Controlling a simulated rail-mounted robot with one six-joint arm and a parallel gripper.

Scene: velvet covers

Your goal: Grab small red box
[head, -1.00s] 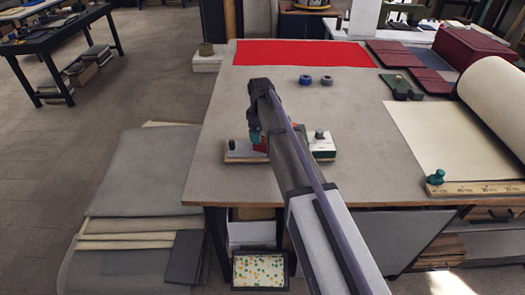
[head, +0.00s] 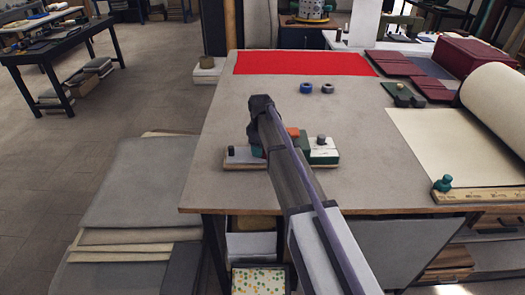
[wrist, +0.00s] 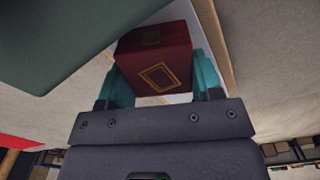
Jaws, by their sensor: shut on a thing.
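In the wrist view the small red box (wrist: 150,58) is dark red with a gold rectangle outline on its near face. It sits between the two teal fingers of my gripper (wrist: 158,72), which is shut on it. In the head view my gripper (head: 257,151) is low over the near part of the table, mostly hidden by my own arm. The box cannot be made out clearly there. Whether it touches the surface beneath cannot be told.
An orange-red patch (head: 293,132) shows beside the arm. Two blue-grey rings (head: 316,88) and red cloth (head: 305,63) lie behind. The table's left side is clear.

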